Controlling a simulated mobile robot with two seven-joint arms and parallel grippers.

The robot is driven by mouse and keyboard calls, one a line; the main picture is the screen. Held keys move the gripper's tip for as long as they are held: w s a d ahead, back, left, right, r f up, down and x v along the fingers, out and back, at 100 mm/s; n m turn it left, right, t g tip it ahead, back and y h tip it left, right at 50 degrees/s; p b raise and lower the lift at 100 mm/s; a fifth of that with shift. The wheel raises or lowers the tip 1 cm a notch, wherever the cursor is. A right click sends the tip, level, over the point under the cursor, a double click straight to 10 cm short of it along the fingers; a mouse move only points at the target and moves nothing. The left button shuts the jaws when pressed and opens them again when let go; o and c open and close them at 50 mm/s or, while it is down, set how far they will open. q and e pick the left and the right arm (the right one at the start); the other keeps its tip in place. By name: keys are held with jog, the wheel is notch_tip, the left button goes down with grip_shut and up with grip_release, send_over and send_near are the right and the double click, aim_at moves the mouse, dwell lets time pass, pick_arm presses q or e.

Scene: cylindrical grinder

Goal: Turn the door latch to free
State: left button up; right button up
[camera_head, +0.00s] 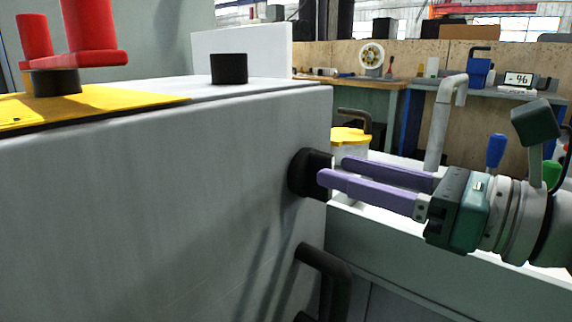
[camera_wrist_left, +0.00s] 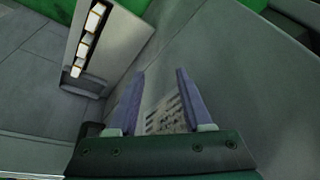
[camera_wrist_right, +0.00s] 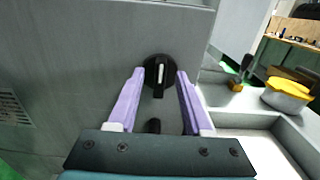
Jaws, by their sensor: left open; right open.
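The door latch (camera_wrist_right: 159,74) is a round black knob with a raised grip bar and a white line, on the grey machine front in the right wrist view. The line stands nearly upright there. In the head view the latch (camera_head: 304,174) shows edge-on at the right edge of the grey housing. My right gripper (camera_head: 332,171) is open, its purple fingers pointing at the latch. In the right wrist view the fingertips (camera_wrist_right: 159,74) lie on either side of the knob; contact cannot be told. My left gripper (camera_wrist_left: 160,73) is open and empty, away from the latch.
A dark bar handle (camera_head: 324,262) sits below the latch. A yellow-lidded pot (camera_head: 350,138) stands behind my right fingers. A grey bent pipe (camera_head: 437,122) rises near my right wrist. Red knobs (camera_head: 92,32) stand at upper left. A workbench (camera_head: 378,84) is far behind.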

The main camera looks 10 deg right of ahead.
jog(key=shift+x, duration=0.95)
jog(key=shift+d, duration=0.1)
grip_shut()
